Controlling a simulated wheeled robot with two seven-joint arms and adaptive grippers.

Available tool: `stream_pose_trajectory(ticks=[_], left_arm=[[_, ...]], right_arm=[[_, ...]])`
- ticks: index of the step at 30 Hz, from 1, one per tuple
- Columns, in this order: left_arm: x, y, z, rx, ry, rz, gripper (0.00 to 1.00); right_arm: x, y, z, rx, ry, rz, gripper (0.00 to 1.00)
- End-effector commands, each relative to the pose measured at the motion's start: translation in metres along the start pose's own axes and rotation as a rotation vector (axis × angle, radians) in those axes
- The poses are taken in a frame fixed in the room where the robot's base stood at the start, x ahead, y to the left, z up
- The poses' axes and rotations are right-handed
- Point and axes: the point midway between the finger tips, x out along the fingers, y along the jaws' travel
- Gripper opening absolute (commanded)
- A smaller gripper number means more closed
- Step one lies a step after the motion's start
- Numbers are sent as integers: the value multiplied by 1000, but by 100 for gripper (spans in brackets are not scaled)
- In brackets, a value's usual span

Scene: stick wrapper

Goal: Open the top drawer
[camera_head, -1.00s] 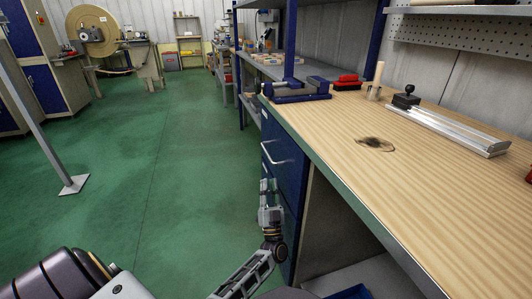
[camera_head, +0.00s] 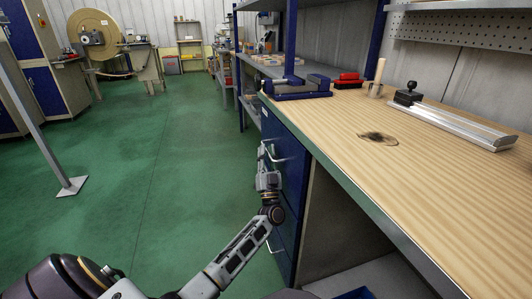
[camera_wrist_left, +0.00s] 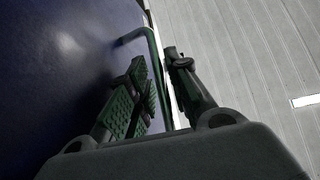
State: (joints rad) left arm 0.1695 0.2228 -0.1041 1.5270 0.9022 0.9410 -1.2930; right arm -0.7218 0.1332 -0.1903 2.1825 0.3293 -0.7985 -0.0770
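In the left wrist view, the handle (camera_wrist_left: 154,52) runs between the two fingers of my left gripper (camera_wrist_left: 158,68), beside the dark blue drawer front (camera_wrist_left: 60,70). The fingers stand apart on either side of the bar; firm contact on both sides does not show. My right gripper is not in view.
The wooden bench top (camera_head: 440,185) holds a blue vise (camera_head: 300,88), a red object (camera_head: 348,80) and a metal rail tool (camera_head: 455,122). More blue drawer fronts lie below the top one. The green floor (camera_head: 170,170) left of the drawers is clear.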

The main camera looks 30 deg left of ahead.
Motion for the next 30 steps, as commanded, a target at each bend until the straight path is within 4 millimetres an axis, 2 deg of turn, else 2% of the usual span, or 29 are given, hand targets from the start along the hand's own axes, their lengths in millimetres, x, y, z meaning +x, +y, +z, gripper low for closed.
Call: stream_pose_trajectory(ticks=[6,15,21,30], left_arm=[[12,0,0,-1,1,-1,19],[13,0,0,-1,0,0,19],[13,0,0,0,0,0,0],[13,0,0,0,0,0,0]], right_arm=[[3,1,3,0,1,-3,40],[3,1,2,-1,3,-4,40],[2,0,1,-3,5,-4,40],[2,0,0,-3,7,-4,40]])
